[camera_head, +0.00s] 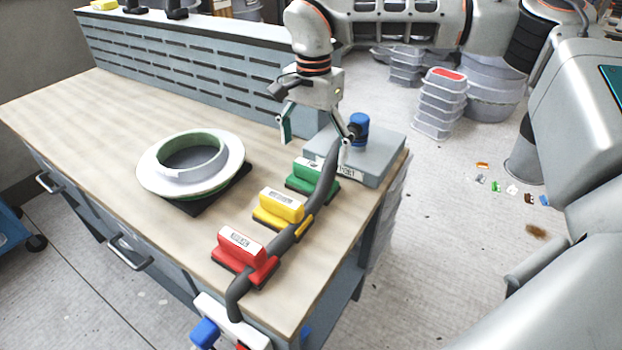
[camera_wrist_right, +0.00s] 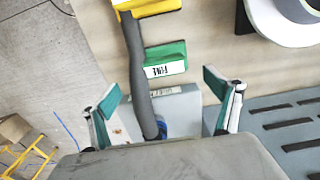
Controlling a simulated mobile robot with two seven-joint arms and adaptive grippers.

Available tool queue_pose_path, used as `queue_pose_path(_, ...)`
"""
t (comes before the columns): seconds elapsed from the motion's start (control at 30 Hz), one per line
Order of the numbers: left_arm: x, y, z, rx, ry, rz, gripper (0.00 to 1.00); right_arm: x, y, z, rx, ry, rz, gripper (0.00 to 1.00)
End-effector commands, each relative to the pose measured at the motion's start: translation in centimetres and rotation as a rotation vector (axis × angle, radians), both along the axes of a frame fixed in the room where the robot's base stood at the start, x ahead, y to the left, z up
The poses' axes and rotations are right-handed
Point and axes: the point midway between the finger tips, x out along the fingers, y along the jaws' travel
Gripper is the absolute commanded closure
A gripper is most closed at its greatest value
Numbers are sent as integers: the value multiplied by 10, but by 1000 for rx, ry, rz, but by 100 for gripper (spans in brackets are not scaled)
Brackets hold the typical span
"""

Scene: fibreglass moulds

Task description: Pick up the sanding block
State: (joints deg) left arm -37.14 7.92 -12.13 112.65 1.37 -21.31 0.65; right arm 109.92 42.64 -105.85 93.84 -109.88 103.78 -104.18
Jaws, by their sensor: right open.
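Three sanding blocks stand in a row on the workbench (camera_head: 95,120): a red one (camera_head: 241,247), a yellow one (camera_head: 280,206) and a green one (camera_head: 313,174). The green block, labelled FINE, also shows in the right wrist view (camera_wrist_right: 166,55), as does part of the yellow one (camera_wrist_right: 150,6). My right gripper (camera_head: 315,150) is open and empty, above the bench near the green block and the grey box behind it. In the wrist view its fingers stand wide apart (camera_wrist_right: 160,88), with the green block beyond their tips. My left gripper is out of view.
A grey hose (camera_head: 325,185) runs along the right side of the blocks to a grey box with a blue fitting (camera_head: 359,130). A white ring mould (camera_head: 221,188) lies on a dark mat to the left. A slotted grey panel (camera_head: 190,60) backs the bench.

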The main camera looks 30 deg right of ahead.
Motion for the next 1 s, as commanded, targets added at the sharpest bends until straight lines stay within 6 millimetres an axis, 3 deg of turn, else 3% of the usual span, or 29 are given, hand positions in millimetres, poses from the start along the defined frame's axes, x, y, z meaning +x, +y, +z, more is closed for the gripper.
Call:
queue_pose_path(0.5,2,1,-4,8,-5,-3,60,-2,3,-58,4,1,-2,11)
queue_pose_path(0.73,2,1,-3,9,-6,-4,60,-2,3,-60,5,-1,-2,11)
queue_pose_path(0.77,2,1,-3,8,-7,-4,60,-2,3,-60,5,-1,-2,14)
queue_pose_path(0.93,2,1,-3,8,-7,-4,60,-2,3,-60,4,0,-2,56)
queue_pose_path(1.0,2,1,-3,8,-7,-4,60,-2,3,-60,4,0,-2,56)
